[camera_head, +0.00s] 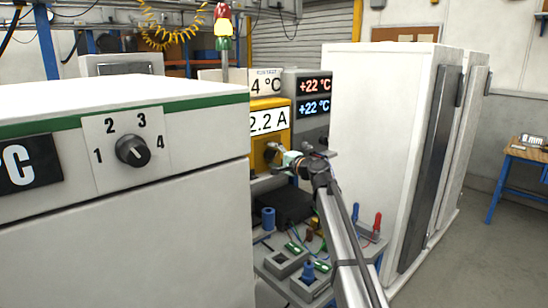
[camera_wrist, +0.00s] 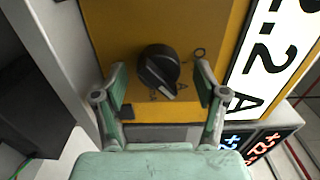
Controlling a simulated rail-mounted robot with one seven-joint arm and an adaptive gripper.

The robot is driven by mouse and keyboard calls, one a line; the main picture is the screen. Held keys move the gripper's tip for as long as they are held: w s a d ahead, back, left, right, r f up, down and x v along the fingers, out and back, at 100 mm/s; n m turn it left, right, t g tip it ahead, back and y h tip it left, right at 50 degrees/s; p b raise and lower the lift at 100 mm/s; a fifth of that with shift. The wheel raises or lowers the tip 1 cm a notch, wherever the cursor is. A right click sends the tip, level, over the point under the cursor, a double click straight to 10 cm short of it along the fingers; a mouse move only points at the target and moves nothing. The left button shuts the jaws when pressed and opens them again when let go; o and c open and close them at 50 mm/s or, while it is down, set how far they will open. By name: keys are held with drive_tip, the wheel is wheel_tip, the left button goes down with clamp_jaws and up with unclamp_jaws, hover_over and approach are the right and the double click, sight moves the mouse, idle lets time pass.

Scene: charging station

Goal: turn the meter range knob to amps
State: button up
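The meter is a yellow box (camera_head: 256,104) in the head view, behind the white cabinet's right edge, with a display reading 2.2 A (camera_head: 268,121). In the wrist view its yellow face (camera_wrist: 110,20) fills the upper middle, and the display (camera_wrist: 275,50) is at the right. The black range knob (camera_wrist: 158,70) sits on the yellow face, its light pointer line towards the lower right. My gripper (camera_wrist: 160,80) is open, with one finger on each side of the knob and gaps visible between. In the head view my gripper (camera_head: 285,160) is at the meter's front, covering part of the knob area.
A white cabinet (camera_head: 150,220) with a numbered dial (camera_head: 132,150) stands close at the left. A unit with two +22 °C displays (camera_head: 314,97) is right of the meter. Below is a bench with a blue knob (camera_head: 268,217) and other parts. A tall white cabinet (camera_head: 375,130) stands right.

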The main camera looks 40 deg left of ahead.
drive_tip(key=shift+d, duration=0.2)
drive_tip(key=s+d, duration=0.1)
drive_tip(key=d, duration=1)
drive_tip(key=shift+s+d, duration=0.3)
drive_tip(key=shift+s, duration=0.05)
